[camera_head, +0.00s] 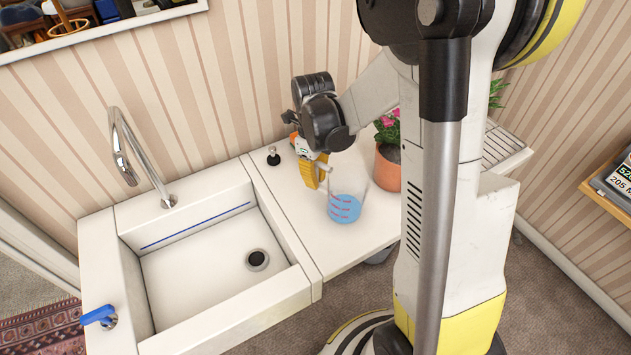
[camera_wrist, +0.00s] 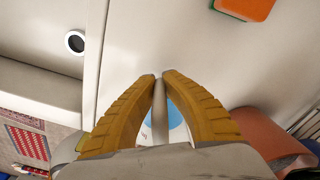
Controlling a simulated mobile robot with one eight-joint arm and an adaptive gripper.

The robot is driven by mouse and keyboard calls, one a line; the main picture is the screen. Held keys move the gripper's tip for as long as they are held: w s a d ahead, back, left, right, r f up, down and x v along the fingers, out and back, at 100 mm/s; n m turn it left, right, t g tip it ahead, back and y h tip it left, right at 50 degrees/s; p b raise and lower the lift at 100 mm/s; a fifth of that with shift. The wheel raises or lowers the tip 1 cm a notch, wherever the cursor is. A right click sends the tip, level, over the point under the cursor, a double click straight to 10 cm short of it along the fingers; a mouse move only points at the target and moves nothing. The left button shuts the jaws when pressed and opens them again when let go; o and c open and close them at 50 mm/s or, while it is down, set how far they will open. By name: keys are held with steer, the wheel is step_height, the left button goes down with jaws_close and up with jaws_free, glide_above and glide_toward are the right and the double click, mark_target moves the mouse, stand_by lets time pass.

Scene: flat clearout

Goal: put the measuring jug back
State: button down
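The measuring jug (camera_head: 345,207) is clear with red markings and blue contents. It appears upright over the white counter right of the sink; I cannot tell whether its base touches the counter. My gripper (camera_head: 322,172) is at the jug's upper left side, its yellow fingers pointing down. In the wrist view, the fingers of my gripper (camera_wrist: 161,78) are close together around a narrow pale strip, which looks like the jug's handle. Blue of the jug (camera_wrist: 175,118) shows behind the fingers; most of the jug is hidden there.
A terracotta pot with pink flowers (camera_head: 388,167) stands close right of the jug. The white sink (camera_head: 210,262) with its tap (camera_head: 125,150) is on the left. An orange and green block (camera_wrist: 245,8) lies on the counter. Bare counter (camera_head: 290,195) shows left of the jug.

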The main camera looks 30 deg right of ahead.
steer(key=shift+s+r, duration=0.1)
steer(key=shift+f, duration=0.2)
steer(key=c, duration=1.6)
jaws_free()
steer(key=shift+r, duration=0.1)
